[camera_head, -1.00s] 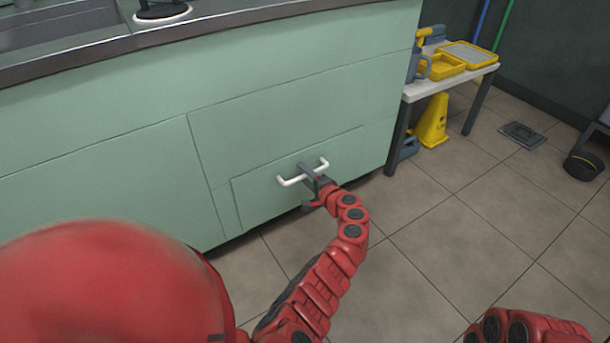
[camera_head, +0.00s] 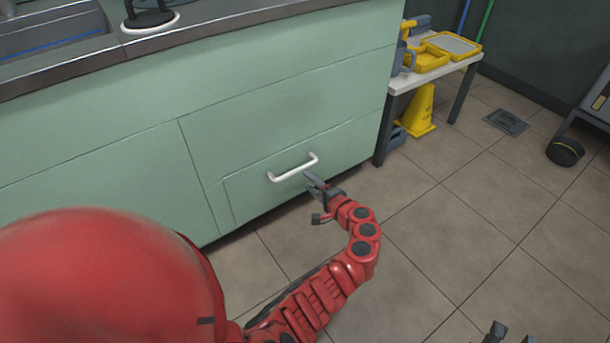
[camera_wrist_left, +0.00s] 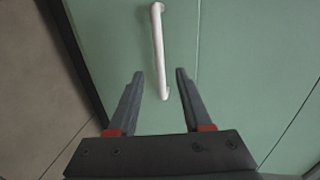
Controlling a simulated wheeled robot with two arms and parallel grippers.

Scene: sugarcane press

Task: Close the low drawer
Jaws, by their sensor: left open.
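The low drawer (camera_head: 250,191) is a pale green front in the lower right of the cabinet. It looks flush or nearly flush with the panels around it; a small gap cannot be ruled out. Its white bar handle (camera_head: 292,168) is in plain view, and the handle also shows in the left wrist view (camera_wrist_left: 158,45). My left gripper (camera_head: 312,198) is open and empty just in front of the drawer, below and right of the handle. In the left wrist view the handle's near end lies beyond and between the fingertips. Dark tips of my right gripper (camera_head: 497,332) show at the bottom edge, mostly cut off.
A steel counter (camera_head: 190,38) tops the cabinet. Right of it stand a small table (camera_head: 440,68) with yellow trays and a yellow floor sign (camera_head: 419,108). A dark wheel (camera_head: 565,152) is at the far right. The tiled floor (camera_head: 440,210) between is clear.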

